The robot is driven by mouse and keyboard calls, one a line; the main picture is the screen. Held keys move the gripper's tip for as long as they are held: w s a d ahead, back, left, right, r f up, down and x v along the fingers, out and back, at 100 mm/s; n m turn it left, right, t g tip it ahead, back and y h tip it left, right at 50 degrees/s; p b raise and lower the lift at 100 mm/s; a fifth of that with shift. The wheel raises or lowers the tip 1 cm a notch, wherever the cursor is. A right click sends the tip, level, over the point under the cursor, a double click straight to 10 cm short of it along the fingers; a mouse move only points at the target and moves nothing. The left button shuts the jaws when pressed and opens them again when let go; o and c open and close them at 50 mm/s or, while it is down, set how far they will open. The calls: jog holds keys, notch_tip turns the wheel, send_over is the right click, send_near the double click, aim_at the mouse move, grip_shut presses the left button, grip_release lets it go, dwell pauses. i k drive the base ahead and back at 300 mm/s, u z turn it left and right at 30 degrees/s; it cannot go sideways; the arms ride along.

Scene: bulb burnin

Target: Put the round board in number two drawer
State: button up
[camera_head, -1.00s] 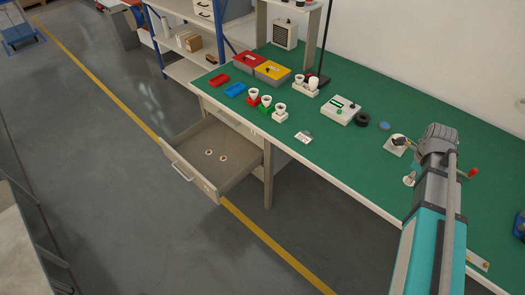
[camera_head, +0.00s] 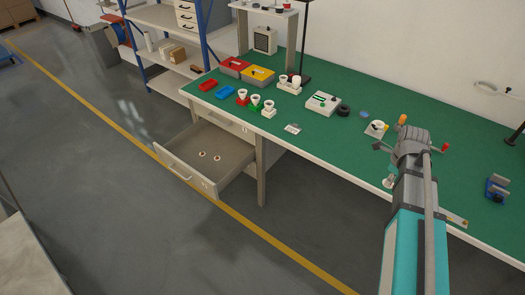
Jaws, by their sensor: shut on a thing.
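My gripper (camera_head: 386,164) is at the right, near the front edge of the green workbench (camera_head: 335,148). Its fingers are partly hidden by my wrist. It is shut on a small pale thing (camera_head: 388,183), apparently the round board, showing just below the fingers. It is too small to make out clearly. A grey drawer (camera_head: 190,178) under the bench's left end is pulled open, left of my gripper and well apart from it. Its front label (camera_head: 205,185) looks like a two, but is tiny. Two small round pieces (camera_head: 203,154) (camera_head: 217,158) lie inside. A shut drawer front (camera_head: 232,124) is above it.
Red and yellow boxes (camera_head: 257,76), cups in coloured holders (camera_head: 255,102) and a white meter (camera_head: 322,102) stand on the bench. A white fixture (camera_head: 375,128) and an orange-topped item (camera_head: 402,119) are just behind my gripper. The floor (camera_head: 200,245) before the drawer is clear.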

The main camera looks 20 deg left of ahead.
aim_at(213, 153)
jog(key=u, duration=0.3)
jog(key=i, duration=1.15)
jog(key=u, duration=1.1)
jog(key=i, duration=0.8)
jog(key=u, duration=0.4)
jog(key=k, duration=0.85)
jog(key=u, duration=0.05)
